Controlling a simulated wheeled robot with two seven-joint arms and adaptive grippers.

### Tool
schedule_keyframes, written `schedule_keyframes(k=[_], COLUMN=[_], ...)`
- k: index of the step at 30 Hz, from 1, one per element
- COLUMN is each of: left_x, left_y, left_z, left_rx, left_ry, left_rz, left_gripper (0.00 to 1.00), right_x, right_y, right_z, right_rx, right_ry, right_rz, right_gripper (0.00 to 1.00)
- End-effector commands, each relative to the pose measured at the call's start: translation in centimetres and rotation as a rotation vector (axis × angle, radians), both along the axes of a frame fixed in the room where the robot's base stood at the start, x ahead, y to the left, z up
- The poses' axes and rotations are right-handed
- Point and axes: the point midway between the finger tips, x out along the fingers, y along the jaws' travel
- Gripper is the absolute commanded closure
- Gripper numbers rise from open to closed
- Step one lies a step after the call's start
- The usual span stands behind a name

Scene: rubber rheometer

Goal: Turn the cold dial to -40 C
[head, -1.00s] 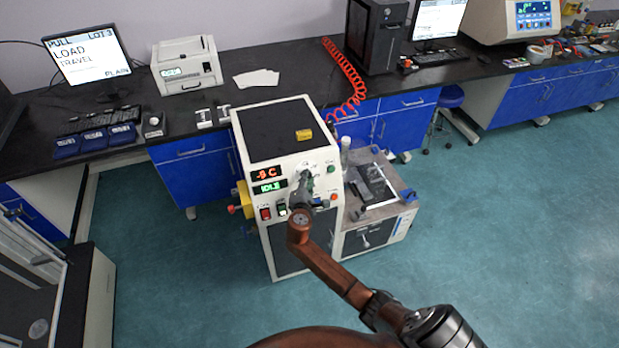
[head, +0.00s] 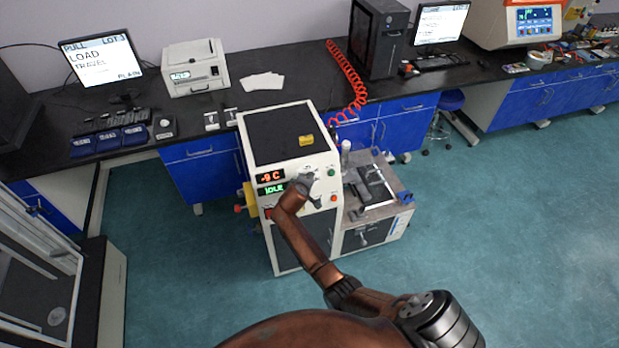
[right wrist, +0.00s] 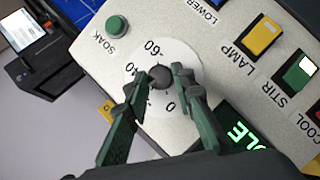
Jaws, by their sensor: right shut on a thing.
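The cold dial (right wrist: 160,76) is a dark knob on a white round scale marked with 0, -60 and a partly hidden figure, on the front of the white machine (head: 290,159). My right gripper (right wrist: 160,82) is shut on the dial, one green finger on each side. In the head view my right gripper (head: 306,186) is at the machine's front and hides the dial. The red display (head: 271,177) reads -9 C and the green display (head: 273,188) reads IDLE. My left gripper is not in view.
A green SOAK button (right wrist: 117,25), a yellow LAMP switch (right wrist: 264,33) and a green STIR switch (right wrist: 299,72) sit close around the dial. A yellow object (head: 306,140) lies on the machine's top. A grey side unit (head: 372,215) adjoins it on the right.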

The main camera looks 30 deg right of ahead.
Motion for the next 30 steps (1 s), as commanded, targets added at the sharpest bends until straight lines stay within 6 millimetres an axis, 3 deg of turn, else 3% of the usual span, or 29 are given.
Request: schedule_keyframes(k=[1,15,30], left_x=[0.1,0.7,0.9], left_y=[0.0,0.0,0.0], left_z=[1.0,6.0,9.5], left_rx=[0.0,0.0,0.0], left_ry=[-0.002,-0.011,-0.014], left_rz=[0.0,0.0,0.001], left_gripper=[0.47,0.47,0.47], right_x=[-0.1,-0.1,-0.2], right_y=[-0.1,-0.4,-0.7], right_z=[0.4,0.6,0.3], right_rx=[0.043,0.426,0.728], right_ry=[-0.007,-0.097,-0.167], right_rz=[-0.025,-0.227,-0.387], right_gripper=[1.0,1.0,1.0])
